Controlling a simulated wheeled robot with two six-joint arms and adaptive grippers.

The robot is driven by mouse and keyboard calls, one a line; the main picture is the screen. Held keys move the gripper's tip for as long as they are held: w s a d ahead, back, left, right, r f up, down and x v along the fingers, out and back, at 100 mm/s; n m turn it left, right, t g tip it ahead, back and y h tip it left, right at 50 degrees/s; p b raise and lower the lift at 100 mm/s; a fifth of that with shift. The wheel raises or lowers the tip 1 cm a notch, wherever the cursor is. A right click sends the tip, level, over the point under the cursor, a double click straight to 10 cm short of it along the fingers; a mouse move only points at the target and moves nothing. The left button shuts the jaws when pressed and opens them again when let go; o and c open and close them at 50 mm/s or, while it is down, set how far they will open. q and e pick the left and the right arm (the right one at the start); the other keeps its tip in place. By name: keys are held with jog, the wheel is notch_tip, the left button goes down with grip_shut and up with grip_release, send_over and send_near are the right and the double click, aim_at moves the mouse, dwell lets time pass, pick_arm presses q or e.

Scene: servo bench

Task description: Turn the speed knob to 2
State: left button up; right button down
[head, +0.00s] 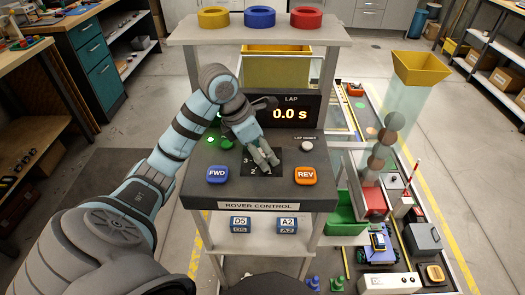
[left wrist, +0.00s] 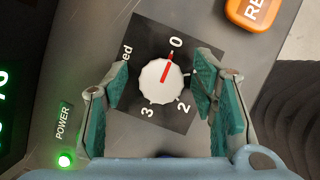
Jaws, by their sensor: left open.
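The speed knob (left wrist: 157,88) is a white round dial with a red pointer, on a black square plate (left wrist: 147,30). In the left wrist view its pointer is at the 0 mark; the marks 2 and 3 show below it. My left gripper (left wrist: 162,76) is open, with one green-padded finger on each side of the knob and gaps between the fingers and the knob. In the head view my left gripper (head: 263,164) is over the plate and hides most of the knob. My right gripper is in neither view.
A blue FWD button (head: 217,174) and an orange REV button (head: 305,175) flank the plate on the sloped console (head: 260,195). Behind it is the LAP display (head: 291,112), reading 0.0 s. A white lap reset button (head: 307,145) is to the right.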

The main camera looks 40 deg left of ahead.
pick_arm(q)
jog(key=shift+s+r, duration=0.1)
jog(key=shift+s, duration=0.05)
jog(key=shift+c, duration=0.7)
jog(key=shift+a, duration=0.1)
jog(key=c, duration=1)
jog(key=shift+o, duration=0.2)
